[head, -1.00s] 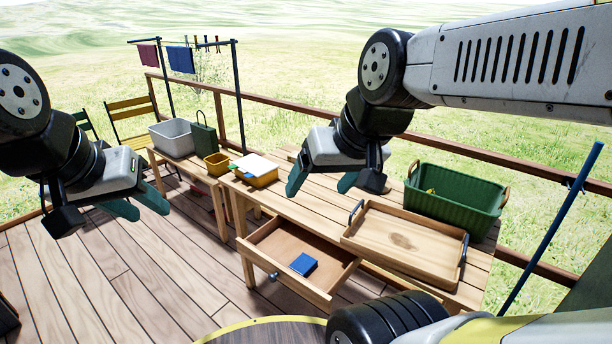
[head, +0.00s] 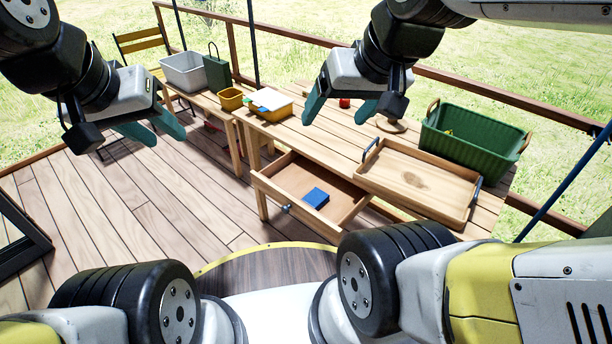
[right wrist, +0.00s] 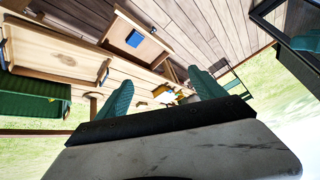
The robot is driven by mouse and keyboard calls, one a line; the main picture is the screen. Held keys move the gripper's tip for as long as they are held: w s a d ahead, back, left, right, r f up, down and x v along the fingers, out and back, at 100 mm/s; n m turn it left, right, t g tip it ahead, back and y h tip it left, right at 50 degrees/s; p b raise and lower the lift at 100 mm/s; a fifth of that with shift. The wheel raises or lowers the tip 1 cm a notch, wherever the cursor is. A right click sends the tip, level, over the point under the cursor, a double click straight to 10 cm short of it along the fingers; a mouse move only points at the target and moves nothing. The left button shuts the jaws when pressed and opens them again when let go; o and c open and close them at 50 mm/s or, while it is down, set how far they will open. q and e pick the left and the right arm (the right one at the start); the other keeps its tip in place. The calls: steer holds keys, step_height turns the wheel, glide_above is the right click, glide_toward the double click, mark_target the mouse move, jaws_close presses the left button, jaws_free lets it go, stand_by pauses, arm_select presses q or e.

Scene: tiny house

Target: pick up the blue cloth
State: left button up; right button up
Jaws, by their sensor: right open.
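A small flat blue block-like item (head: 315,198), possibly the folded cloth, lies in the open wooden drawer (head: 285,186). It also shows in the right wrist view (right wrist: 134,39). The blue cloth hanging on the rack in the earlier frame is out of view now. My left gripper (head: 153,130) is open and empty above the deck, left of the table. My right gripper (head: 336,114) is open and empty above the table, behind and above the drawer. In the right wrist view its two teal fingers (right wrist: 160,92) stand apart with nothing between them.
The wooden table (head: 330,140) holds a wooden tray (head: 408,188), a green basket (head: 468,150) and a yellow box with papers (head: 270,112). A grey bin (head: 185,75) and a green bag (head: 215,72) stand at the far left end. The deck (head: 130,205) left of the drawer is clear.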

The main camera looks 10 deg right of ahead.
steer(key=shift+o, duration=0.5)
steer(key=n+g+h, duration=0.2)
steer(key=n+g, duration=0.4)
steer(key=n, duration=1.6)
glide_above(312, 199)
step_height(312, 199, down, 33)
steer(key=f+n, duration=0.2)
steer(key=f, duration=0.3)
steer(key=shift+w+a+n, duration=0.2)
steer(key=shift+w+n, duration=0.1)
steer(key=shift+n, duration=0.1)
steer(key=f, duration=0.7)
steer(key=shift+s+d+f, duration=0.25)
steer(key=shift+s+f, duration=0.1)
steer(key=shift+f, duration=0.05)
